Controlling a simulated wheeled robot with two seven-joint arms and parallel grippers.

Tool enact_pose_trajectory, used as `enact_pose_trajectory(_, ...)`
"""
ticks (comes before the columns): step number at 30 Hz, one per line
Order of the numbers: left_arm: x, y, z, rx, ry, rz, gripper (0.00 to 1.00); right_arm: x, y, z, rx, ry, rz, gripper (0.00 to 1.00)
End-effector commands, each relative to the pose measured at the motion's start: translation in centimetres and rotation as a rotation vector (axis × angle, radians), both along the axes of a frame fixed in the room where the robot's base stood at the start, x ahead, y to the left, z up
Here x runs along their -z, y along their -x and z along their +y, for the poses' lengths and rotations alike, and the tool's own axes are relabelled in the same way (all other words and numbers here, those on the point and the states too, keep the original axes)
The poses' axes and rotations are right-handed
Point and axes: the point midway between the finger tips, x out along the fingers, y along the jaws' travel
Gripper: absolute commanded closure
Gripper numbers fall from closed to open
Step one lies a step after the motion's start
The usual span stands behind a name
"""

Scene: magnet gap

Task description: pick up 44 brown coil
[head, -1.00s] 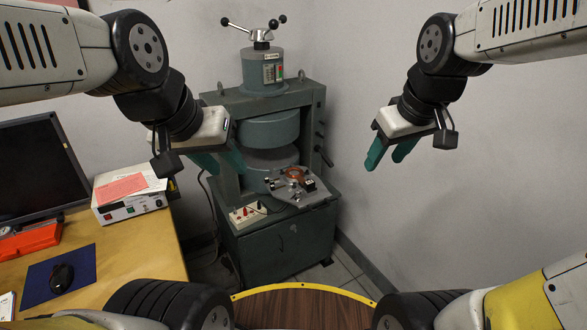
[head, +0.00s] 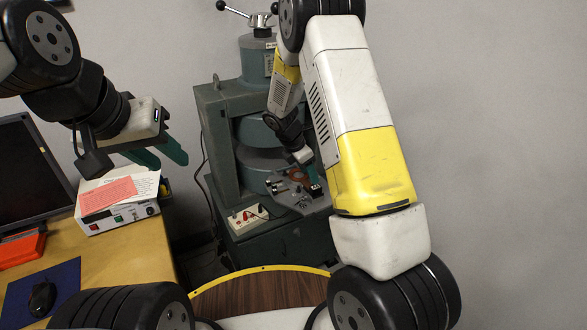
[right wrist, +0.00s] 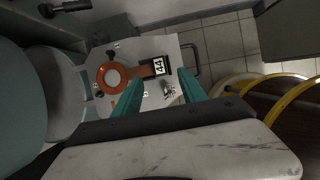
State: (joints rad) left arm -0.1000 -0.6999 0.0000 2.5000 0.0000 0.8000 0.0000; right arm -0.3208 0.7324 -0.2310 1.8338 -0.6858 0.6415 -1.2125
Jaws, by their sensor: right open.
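The brown coil (right wrist: 101,79) is an orange-brown ring with a short arm leading to a black block with a white label (right wrist: 160,66). It lies on a light grey plate (right wrist: 181,42) in front of the magnet. In the head view the coil (head: 297,174) is small and partly hidden by my right arm. My right gripper (right wrist: 160,86) is open and above the plate, its teal fingers apart, with the coil's arm and block just beyond the fingertips in the right wrist view. My left gripper (head: 171,158) is open and empty at the left, away from the coil.
The green magnet (head: 222,105) stands behind the plate, its round poles close to the coil. A panel with red knobs (head: 247,217) sits at the front left. A desk (head: 110,262) with a monitor and instrument box (head: 118,205) is at the left.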

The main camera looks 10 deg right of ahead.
Motion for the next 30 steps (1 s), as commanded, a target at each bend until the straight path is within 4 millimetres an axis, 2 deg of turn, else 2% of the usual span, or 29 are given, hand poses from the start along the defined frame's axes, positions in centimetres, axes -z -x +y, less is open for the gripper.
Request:
enact_pose_trajectory(15, 0.0, 0.0, 0.0, 0.0, 0.0, 0.0, 0.64, 6.1, -1.0, -2.3, 0.002, 0.0, 0.001, 0.51)
enact_pose_trajectory(19, 0.0, 0.0, 0.0, 0.0, 0.0, 0.0, 0.64, 6.9, -1.2, -2.6, 0.002, 0.0, 0.0, 0.51)
enact_pose_trajectory(25, 0.0, 0.0, 0.0, 0.0, 0.0, 0.0, 0.64, 6.9, -1.2, -2.6, 0.003, -0.001, -0.001, 0.51)
enact_pose_trajectory(26, 0.0, 0.0, 0.0, 0.0, 0.0, 0.0, 0.64, 6.9, -1.2, -2.6, 0.003, -0.001, -0.001, 0.55)
enact_pose_trajectory(30, 0.0, 0.0, 0.0, 0.0, 0.0, 0.0, 0.64, 6.9, -1.2, -2.6, 0.003, -0.001, -0.001, 0.82)
